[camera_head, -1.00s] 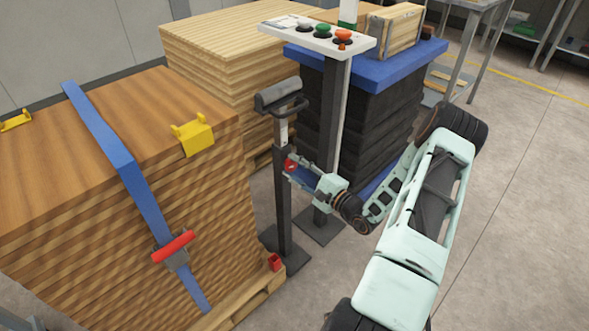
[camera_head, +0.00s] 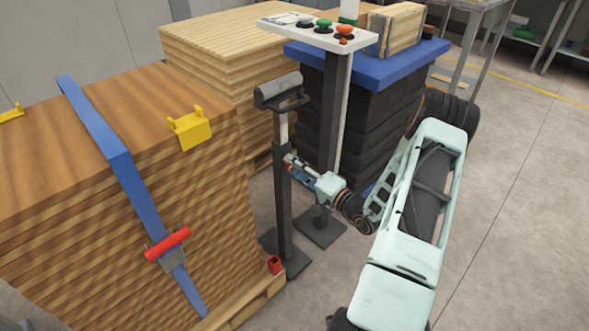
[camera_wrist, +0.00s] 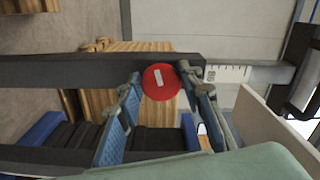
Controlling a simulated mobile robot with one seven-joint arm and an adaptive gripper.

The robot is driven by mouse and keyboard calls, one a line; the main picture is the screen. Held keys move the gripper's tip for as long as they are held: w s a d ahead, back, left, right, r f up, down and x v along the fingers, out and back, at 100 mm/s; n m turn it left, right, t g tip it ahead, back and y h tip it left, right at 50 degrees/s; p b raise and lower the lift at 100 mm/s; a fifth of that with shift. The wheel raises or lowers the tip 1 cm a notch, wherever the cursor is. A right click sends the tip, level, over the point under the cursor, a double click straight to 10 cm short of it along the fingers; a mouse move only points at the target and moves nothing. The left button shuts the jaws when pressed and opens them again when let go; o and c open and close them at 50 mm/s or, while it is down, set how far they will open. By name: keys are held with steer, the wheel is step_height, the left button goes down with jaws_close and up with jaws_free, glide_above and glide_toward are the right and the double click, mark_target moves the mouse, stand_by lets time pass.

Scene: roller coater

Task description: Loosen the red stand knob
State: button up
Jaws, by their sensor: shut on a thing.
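The red stand knob (camera_wrist: 161,82) is a round disc with a white bar mark, on the side of the dark stand post (camera_wrist: 60,72). The mark looks slightly tilted in the wrist view. My gripper (camera_wrist: 161,79) has one finger on each side of the knob and is shut on it. In the head view my gripper (camera_head: 290,164) reaches the stand post (camera_head: 284,215) from the right, and its fingers mostly hide the knob. A pale scaled inner tube (camera_wrist: 228,73) comes out of the post, with a dark roller head (camera_head: 278,91) on top.
A control panel (camera_head: 318,33) on its own post stands just behind the stand. A strapped plank stack (camera_head: 200,215) is close on the left, with a red-handled ratchet (camera_head: 167,244). A blue-topped black stack (camera_head: 372,66) stands behind. Open floor (camera_head: 520,230) lies to the right.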

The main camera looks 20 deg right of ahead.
stand_by(0.5)
steer(key=o, duration=1.1)
steer(key=v, duration=1.2)
